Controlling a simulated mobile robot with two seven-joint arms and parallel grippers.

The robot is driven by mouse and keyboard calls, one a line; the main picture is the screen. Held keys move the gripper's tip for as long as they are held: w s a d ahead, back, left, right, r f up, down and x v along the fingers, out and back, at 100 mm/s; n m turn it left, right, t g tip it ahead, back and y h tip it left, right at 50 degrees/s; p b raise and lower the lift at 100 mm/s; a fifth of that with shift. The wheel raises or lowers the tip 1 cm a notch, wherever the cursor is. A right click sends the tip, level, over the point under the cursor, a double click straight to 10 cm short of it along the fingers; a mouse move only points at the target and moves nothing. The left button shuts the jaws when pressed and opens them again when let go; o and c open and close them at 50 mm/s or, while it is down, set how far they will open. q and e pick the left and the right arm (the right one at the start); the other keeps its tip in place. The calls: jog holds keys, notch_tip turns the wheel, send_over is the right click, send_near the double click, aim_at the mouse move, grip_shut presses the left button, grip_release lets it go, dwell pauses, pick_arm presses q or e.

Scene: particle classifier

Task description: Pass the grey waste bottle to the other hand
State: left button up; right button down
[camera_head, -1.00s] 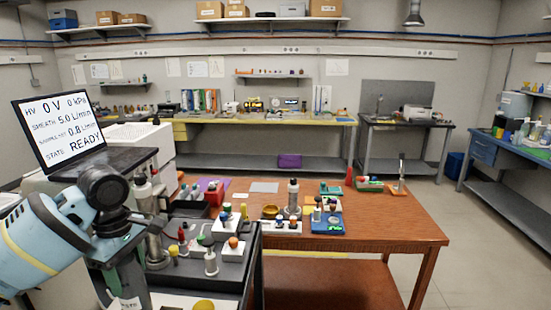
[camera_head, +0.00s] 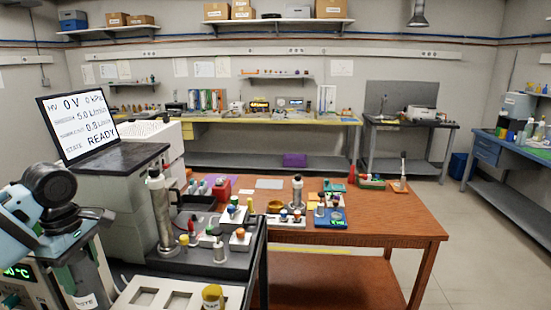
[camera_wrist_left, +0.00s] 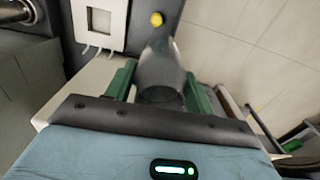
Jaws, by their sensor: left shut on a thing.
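The grey waste bottle (camera_head: 86,284) is in the lower left of the head view, with part of a white label showing near the bottom edge. My left gripper (camera_head: 84,268) is shut on it. In the left wrist view the bottle (camera_wrist_left: 160,72) sits between the two green fingers of the left gripper (camera_wrist_left: 160,88), its wide end toward the camera. Its lower part is cut off in the head view. My right gripper is in neither view.
A black bench holds a tall metal cylinder (camera_head: 162,215) and a dark rack (camera_head: 205,258) with small bottles. A white tray with square openings (camera_head: 137,297) lies in front, near a yellow-capped bottle (camera_head: 213,297). A brown table (camera_head: 390,215) stands beyond, its right part mostly clear.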

aim_at(100, 303)
pick_arm(q)
jog(key=shift+s+a+r, duration=0.1)
jog(key=shift+s+a, duration=0.1)
jog(key=shift+a, duration=0.5)
jog(key=shift+d+f, duration=0.3)
jog(key=shift+d, duration=0.1)
jog(key=shift+s+d+f+m, duration=0.1)
jog(key=shift+d+f+m, duration=0.2)
jog(key=shift+m, duration=0.3)
jog(key=s+d+f+m, duration=0.1)
jog(key=m, duration=0.1)
jog(key=s+d+f+m, duration=0.1)
jog(key=d+m, duration=0.1)
jog(key=s+d+f+m, duration=0.1)
jog(key=d+f+m, duration=0.1)
jog(key=shift+m, duration=0.3)
jog(key=s+d+f+m, duration=0.2)
jog(key=d+m, duration=0.2)
jog(key=d, duration=0.2)
jog(key=s+d+f+m, duration=0.2)
jog(key=s+d+m, duration=0.1)
jog(key=d+m, duration=0.2)
jog(key=d, duration=0.2)
jog(key=shift+d+f+m, duration=0.15)
jog(key=shift+d+m, duration=0.15)
